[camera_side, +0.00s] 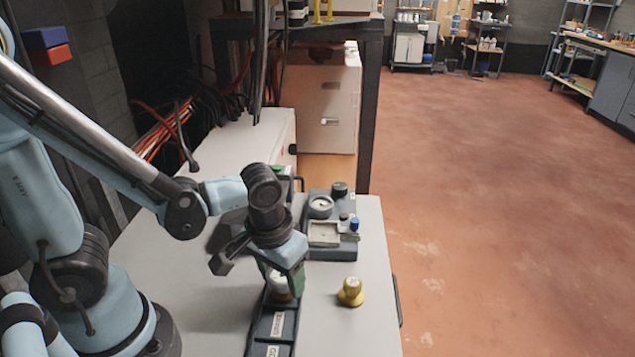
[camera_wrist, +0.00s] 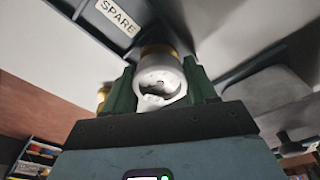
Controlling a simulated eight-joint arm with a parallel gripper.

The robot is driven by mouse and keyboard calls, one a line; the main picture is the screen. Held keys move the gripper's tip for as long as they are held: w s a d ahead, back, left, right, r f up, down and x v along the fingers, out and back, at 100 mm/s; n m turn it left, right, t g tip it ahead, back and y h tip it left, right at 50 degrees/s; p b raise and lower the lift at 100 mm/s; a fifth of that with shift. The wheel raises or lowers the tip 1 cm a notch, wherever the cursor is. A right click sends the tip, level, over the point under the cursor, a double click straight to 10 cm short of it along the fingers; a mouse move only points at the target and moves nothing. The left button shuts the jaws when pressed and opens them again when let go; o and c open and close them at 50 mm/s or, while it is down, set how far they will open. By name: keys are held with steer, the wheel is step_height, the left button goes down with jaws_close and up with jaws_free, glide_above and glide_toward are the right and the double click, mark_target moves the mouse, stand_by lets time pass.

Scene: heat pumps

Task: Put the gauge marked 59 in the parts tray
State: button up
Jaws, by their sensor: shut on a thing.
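My gripper (camera_side: 284,270) is shut on a white-faced gauge (camera_wrist: 160,82) with a brass-coloured fitting. Its green fingers sit on both sides of the gauge in the wrist view. In the side view the held gauge (camera_side: 279,285) is partly hidden by the fingers, over or at the far end of the dark parts tray (camera_side: 270,348). I cannot tell whether it touches the tray. The tray has labelled compartments; one label reads SPARE in the wrist view (camera_wrist: 118,16). The number on the held gauge is not readable.
A yellow fitting (camera_side: 351,292) stands on the grey table (camera_side: 205,312), right of the tray. A dark grey unit (camera_side: 333,246) with a round dial, a square recess and a blue knob sits behind. The table's right edge is close to the yellow fitting.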

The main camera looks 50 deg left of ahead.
mark_target(276, 278)
steer(key=shift+f, duration=0.3)
steer(key=o, duration=1.3)
steer(key=shift+r, duration=0.1)
step_height(276, 278, up, 12)
steer(key=s, duration=0.1)
steer(key=shift+s+d, duration=0.15)
steer(key=shift+s, duration=0.05)
steer(key=w+a+m+t, duration=0.2)
steer(key=w+a+t, duration=0.2)
steer(key=a+t, duration=0.1)
steer(key=shift+w+a+f+m+t, duration=0.25)
steer(key=shift+w+a+m+t, duration=0.15)
steer(key=shift+a, duration=0.05)
